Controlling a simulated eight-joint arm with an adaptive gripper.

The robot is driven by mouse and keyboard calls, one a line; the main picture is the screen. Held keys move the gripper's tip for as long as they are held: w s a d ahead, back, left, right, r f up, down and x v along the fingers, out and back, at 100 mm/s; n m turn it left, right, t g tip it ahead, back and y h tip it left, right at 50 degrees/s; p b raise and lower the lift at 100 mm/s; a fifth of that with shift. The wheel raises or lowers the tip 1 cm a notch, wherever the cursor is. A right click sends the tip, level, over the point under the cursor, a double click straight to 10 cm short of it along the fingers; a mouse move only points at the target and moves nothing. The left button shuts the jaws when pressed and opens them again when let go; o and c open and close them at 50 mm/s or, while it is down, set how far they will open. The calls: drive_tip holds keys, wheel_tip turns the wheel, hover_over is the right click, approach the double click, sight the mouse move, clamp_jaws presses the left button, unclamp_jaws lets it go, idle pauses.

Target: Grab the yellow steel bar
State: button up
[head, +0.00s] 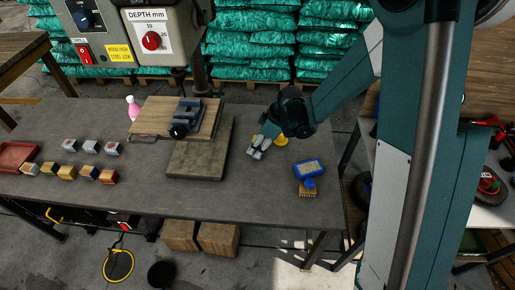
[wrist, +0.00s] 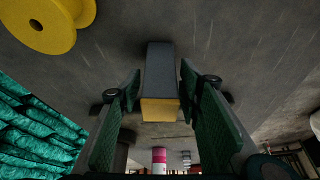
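A bar with a dark grey upper face (wrist: 160,70) and a yellow end face (wrist: 159,110) lies on the grey bench top in the wrist view. My gripper (wrist: 160,78) is open, with one green finger on each side of the bar. Narrow gaps seem to show between the fingers and the bar, so I see no firm contact. In the head view my gripper (head: 256,148) is low over the bench, right of the drill press base. The bar cannot be made out clearly there.
A yellow spool (wrist: 48,22) stands close beside my gripper; it also shows in the head view (head: 281,141). A blue box (head: 308,168) and a brush (head: 308,187) lie to the right. The drill press base (head: 200,160) stands left, with several small blocks beyond.

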drive_tip(key=c, duration=0.8)
drive_tip(key=shift+r+p, duration=1.15)
drive_tip(key=shift+r, duration=3.85)
